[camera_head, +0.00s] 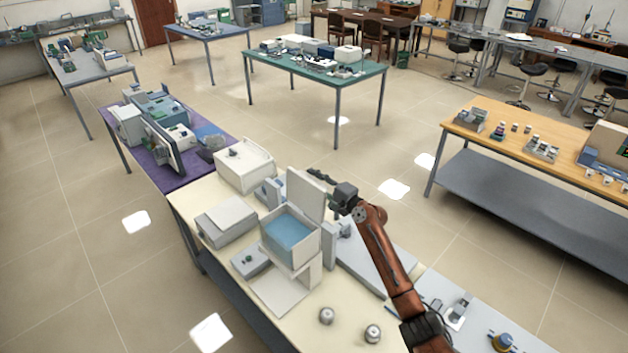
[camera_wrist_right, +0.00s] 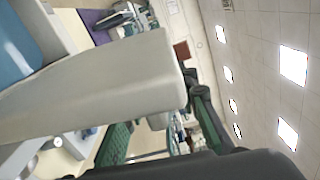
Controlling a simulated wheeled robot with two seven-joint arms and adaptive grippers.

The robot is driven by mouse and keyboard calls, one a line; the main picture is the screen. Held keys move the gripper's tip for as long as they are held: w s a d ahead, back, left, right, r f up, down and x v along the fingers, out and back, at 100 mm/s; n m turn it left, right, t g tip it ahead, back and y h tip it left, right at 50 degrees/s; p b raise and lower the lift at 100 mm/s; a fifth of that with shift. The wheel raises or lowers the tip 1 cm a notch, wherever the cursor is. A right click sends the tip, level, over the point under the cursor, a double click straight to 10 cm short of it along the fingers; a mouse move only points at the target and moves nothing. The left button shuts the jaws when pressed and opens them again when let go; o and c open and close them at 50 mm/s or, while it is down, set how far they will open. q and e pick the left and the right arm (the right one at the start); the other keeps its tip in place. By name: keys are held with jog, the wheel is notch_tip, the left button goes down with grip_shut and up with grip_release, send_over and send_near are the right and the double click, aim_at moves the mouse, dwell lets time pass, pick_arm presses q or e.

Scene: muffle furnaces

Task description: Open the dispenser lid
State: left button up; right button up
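The dispenser (camera_head: 288,254) is a pale box with a blue interior on the cream table. Its lid (camera_head: 305,194) stands raised, roughly upright, at the back of the box. My right gripper (camera_head: 321,177) is at the lid's upper right edge. In the right wrist view the lid (camera_wrist_right: 100,92) fills the left as a large pale slab. My left gripper is not in view.
A white box (camera_head: 244,167) and a grey-white device (camera_head: 227,220) stand left of the dispenser. Two round metal weights (camera_head: 327,315) sit near the front edge. A green table (camera_head: 310,72) is farther back, with open floor between.

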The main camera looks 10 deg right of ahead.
jog(key=v, duration=1.2)
jog(key=shift+f, duration=0.1)
